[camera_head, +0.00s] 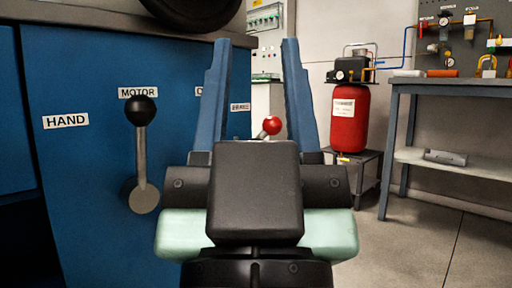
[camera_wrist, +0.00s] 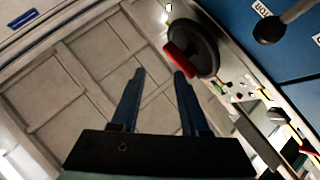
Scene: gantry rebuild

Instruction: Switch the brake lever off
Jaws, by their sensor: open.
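A lever with a red ball knob (camera_head: 271,125) shows in the head view just above my gripper's dark body, between the blue fingers; its lower part is hidden. A small label (camera_head: 240,107) by the right edge of the blue cabinet is too small to read surely. I cannot tell for certain which lever is the brake. My gripper (camera_head: 256,44) is open and empty, fingers apart, also in the wrist view (camera_wrist: 158,74).
The blue cabinet (camera_head: 85,190) fills the left, with a dark round part (camera_head: 195,12) on top. A red tank (camera_head: 348,118) stands on a low stand at the right, beside a workbench (camera_head: 445,84). The floor (camera_head: 405,240) at right is clear.

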